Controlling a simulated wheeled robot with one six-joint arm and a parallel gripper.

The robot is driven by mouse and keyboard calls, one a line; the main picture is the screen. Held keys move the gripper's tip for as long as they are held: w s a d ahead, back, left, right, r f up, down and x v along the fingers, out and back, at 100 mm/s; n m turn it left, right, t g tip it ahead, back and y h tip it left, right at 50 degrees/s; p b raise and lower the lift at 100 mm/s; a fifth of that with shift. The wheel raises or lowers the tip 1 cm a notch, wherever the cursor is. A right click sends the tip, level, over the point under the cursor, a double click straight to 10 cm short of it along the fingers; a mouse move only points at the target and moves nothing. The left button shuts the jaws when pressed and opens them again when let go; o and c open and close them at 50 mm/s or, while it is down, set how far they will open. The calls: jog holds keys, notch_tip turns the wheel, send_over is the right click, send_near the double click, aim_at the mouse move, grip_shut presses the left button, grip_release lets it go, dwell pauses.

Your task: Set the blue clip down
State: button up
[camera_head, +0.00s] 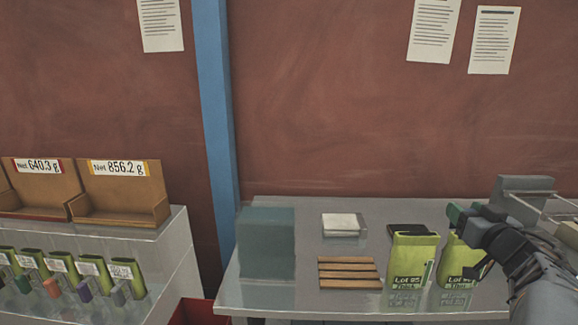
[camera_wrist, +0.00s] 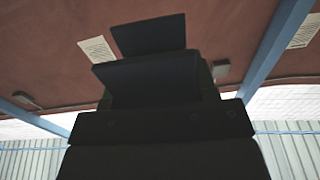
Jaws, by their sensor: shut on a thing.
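The clip's blue colour and outline cannot be made out. In the wrist view my dark gripper (camera_wrist: 150,75) fills the middle against the wall and hides what it holds. Two upright green pouches with lot labels stand on the table: the left pouch (camera_head: 412,258) and the right pouch (camera_head: 456,268), partly covered by my arm.
The grey table (camera_head: 310,298) bears a blue-grey block (camera_head: 267,243), a white pad (camera_head: 341,222) and a slatted wooden rack (camera_head: 348,262). A grey box (camera_head: 525,184) stands behind my gripper. The left bench has card trays (camera_head: 122,190) and several pouches with coloured clips.

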jog(key=w+a+f+n+y, duration=0.1)
jog(key=w+a+f+y, duration=0.1)
jog(key=a+f, duration=0.7)
jog(key=w+a+f+n+y, duration=0.2)
jog(key=w+a+f, duration=0.1)
jog(key=a+f, duration=0.5)
jog(key=w+a+f+n+y, duration=0.1)
jog(key=w+a+f+y, duration=0.1)
jog(key=a+f, duration=0.7)
jog(key=shift+w+a+f+g+y, duration=0.3)
jog(key=shift+w+a+g+y, duration=0.1)
jog(key=shift+a+y, duration=0.15)
jog(key=shift+a, duration=0.25)
jog(key=shift+d, duration=0.1)
